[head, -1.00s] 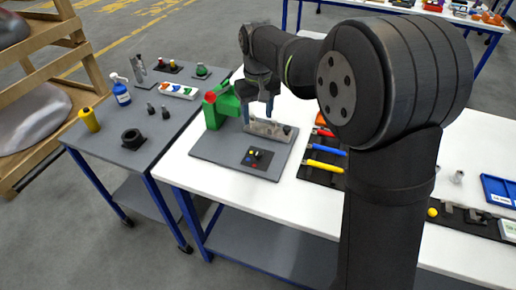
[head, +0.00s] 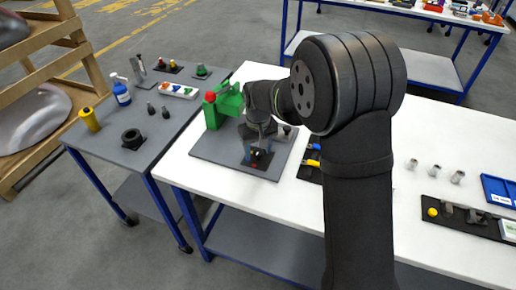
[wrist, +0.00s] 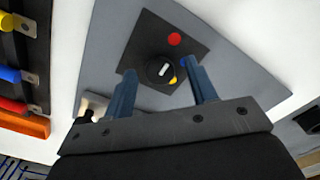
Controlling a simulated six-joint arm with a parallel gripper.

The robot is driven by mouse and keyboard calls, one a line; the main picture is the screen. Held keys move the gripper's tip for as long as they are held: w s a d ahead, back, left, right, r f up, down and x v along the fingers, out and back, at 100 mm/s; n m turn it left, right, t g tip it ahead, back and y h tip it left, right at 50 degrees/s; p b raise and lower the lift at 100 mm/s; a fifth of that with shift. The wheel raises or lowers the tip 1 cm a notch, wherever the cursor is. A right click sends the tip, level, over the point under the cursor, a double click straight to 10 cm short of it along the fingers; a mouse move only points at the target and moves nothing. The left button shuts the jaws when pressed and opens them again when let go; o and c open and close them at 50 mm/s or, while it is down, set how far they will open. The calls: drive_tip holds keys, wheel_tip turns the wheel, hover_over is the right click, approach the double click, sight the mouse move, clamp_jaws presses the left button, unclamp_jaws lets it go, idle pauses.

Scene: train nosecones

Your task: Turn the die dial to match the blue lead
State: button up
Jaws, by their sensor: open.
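The die dial (wrist: 160,70) is a round black knob with a white mark, on a black square panel (wrist: 140,45) with a red dot (wrist: 174,39), a blue dot (wrist: 182,61) and a yellow dot (wrist: 173,80). The white mark slants toward the upper right in the wrist view; which dot it points at is hard to tell. My gripper (wrist: 160,67) is open, with one blue finger on each side of the dial. I cannot tell whether they touch it. In the head view, my gripper (head: 257,156) is over the panel. No blue lead is identifiable.
A grey side table (head: 100,145) stands left.

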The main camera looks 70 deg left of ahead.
drive_tip(key=c, duration=1)
drive_tip(key=shift+o, duration=0.2)
drive_tip(key=m, duration=1.1)
drive_tip(key=shift+m, duration=0.4)
drive_tip(key=o, duration=1)
drive_tip(key=shift+c, duration=0.2)
